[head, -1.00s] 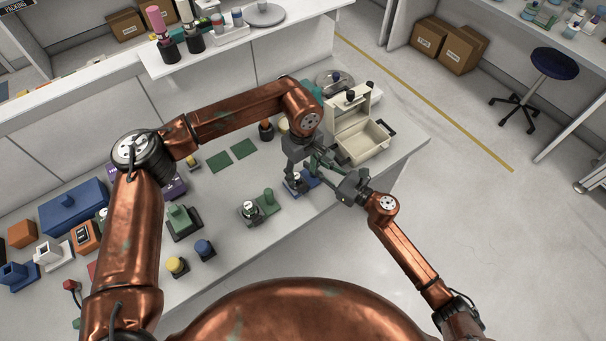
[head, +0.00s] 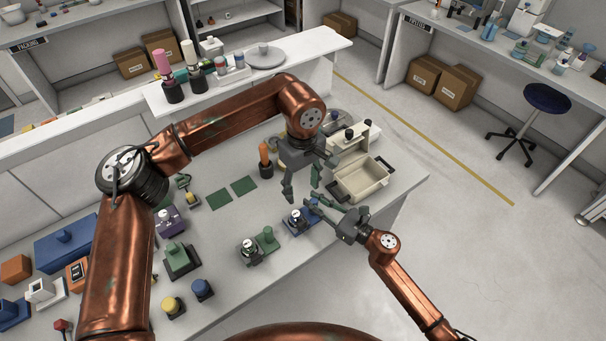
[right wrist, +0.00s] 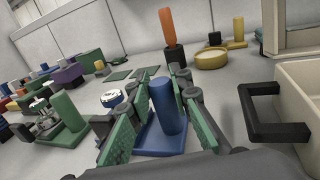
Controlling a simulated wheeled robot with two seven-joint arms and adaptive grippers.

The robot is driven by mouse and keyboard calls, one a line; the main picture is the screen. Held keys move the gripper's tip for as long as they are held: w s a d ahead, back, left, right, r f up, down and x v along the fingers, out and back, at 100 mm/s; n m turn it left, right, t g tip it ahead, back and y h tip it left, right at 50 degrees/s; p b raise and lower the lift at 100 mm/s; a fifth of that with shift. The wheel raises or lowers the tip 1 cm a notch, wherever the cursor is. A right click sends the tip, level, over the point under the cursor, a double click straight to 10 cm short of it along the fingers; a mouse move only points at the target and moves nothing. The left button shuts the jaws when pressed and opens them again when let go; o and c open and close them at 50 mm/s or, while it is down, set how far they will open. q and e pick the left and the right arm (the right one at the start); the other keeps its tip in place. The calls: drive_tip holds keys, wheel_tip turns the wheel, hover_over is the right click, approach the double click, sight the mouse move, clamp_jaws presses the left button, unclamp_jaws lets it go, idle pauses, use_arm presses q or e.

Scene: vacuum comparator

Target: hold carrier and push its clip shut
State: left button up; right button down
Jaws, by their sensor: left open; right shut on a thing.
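The blue carrier (head: 301,229) stands on the bench near its front edge. It also shows in the right wrist view (right wrist: 158,144), with an upright blue post. My right gripper (head: 313,207) is shut on this post, with green-padded fingers on either side; it also shows in the right wrist view (right wrist: 165,112). A small round part with a pale top (head: 295,215) sits at the carrier's left end. The clip is too small to tell whether it is shut. My left gripper (head: 302,191) is open and empty, pointing down just above and behind the carrier.
A cream open case (head: 362,184) with a black handle stands right of the carrier. A green carrier (head: 266,241) stands to the left. The bench's front edge is close.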

idle(0.4)
drive_tip(key=c, duration=1.7)
unclamp_jaws()
drive_tip(key=shift+d, duration=0.1)
drive_tip(key=v, duration=1.2)
drive_tip(key=shift+r, duration=0.1)
